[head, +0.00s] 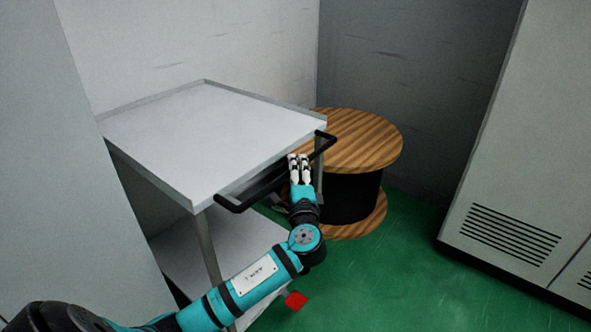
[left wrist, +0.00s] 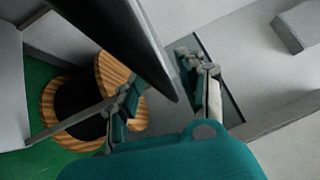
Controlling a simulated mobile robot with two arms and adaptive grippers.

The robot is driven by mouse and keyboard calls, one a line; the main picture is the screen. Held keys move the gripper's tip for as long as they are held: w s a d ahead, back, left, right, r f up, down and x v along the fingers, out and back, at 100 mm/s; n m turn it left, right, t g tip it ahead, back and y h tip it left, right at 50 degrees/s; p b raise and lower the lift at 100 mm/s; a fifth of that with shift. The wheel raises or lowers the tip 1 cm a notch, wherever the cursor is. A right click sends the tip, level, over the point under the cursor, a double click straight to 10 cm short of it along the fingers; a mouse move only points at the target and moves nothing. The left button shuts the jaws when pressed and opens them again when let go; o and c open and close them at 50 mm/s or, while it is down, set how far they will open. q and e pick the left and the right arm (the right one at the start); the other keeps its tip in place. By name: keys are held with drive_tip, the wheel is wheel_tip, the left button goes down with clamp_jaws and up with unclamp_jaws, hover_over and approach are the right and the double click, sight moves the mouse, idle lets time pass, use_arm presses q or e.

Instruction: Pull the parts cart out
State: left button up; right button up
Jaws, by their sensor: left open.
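The parts cart (head: 205,135) is a grey metal cart with a raised-rim top and a lower shelf (head: 215,250). It stands in the corner, in the left half of the head view. Its black handle (head: 236,205) runs along the near right side. My left gripper (head: 299,158) is at the handle, toward its far end, and hides part of it. In the left wrist view a dark bar (left wrist: 140,45), likely the handle, shows between the two spread fingers of the left gripper (left wrist: 165,85). Contact cannot be told. My right gripper is not in view.
A wooden cable spool (head: 365,140) with a black core stands just behind and right of the cart. A grey cabinet (head: 525,130) with vents stands at right. A small red object (head: 296,300) is on the green floor (head: 390,275).

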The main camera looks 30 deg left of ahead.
use_arm(q)
drive_tip(key=shift+w+a+r, duration=0.1)
drive_tip(key=shift+w+a, duration=0.1)
drive_tip(key=shift+w, duration=0.05)
clamp_jaws()
idle(0.4)
